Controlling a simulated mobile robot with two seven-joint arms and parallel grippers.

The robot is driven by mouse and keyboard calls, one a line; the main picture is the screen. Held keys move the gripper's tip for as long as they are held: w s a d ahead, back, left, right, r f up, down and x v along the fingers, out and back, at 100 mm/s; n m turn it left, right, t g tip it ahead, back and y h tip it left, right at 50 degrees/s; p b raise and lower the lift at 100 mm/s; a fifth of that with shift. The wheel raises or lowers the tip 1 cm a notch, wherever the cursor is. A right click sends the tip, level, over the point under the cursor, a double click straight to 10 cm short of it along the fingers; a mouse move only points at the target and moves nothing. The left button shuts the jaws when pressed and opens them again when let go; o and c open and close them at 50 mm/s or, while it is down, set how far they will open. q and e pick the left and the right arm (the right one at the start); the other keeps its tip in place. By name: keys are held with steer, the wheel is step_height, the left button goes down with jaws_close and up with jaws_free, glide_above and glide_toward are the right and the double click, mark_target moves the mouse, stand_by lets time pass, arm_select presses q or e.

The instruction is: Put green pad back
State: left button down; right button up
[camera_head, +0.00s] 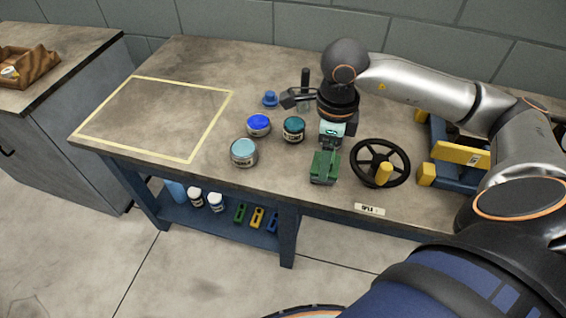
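A green block-like piece (324,168), which looks like the green pad, is at the front of the workbench, left of a black handwheel. My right arm comes in from the right and bends down over the bench. My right gripper (331,145) points down at the green piece and overlaps its far end. Its fingertips are not clearly visible, so I cannot tell whether they are closed on it. Another small green piece (240,213) stands on the lower shelf beside a yellow piece (257,218) and a blue one (272,222). My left gripper is not in view.
Paint tins, light blue (244,153), blue (259,125) and teal (293,130), stand left of the gripper. The handwheel (380,164) and a blue-and-yellow fixture (452,178) are to the right. A yellow-taped rectangle (212,125) at the left is empty. Small jars (205,199) are on the shelf.

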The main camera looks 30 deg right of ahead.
steer(key=shift+w+f, duration=0.2)
steer(key=shift+w, duration=0.1)
steer(key=w+f, duration=0.3)
steer(key=w, duration=0.1)
steer(key=w+a+f, duration=0.1)
steer(key=w+f, duration=0.1)
steer(key=w, duration=0.2)
steer(key=w+f, duration=0.3)
steer(key=w, duration=0.1)
steer(key=shift+w+a+f, duration=0.15)
steer(key=shift+w+f, duration=0.05)
steer(key=shift+f, duration=0.1)
steer(key=shift+w+f, duration=0.25)
steer(key=shift+f, duration=0.05)
steer(key=shift+w+f, duration=0.15)
steer(key=shift+f, duration=0.1)
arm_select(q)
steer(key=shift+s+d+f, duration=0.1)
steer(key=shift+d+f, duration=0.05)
arm_select(e)
steer(key=shift+f, duration=1.5)
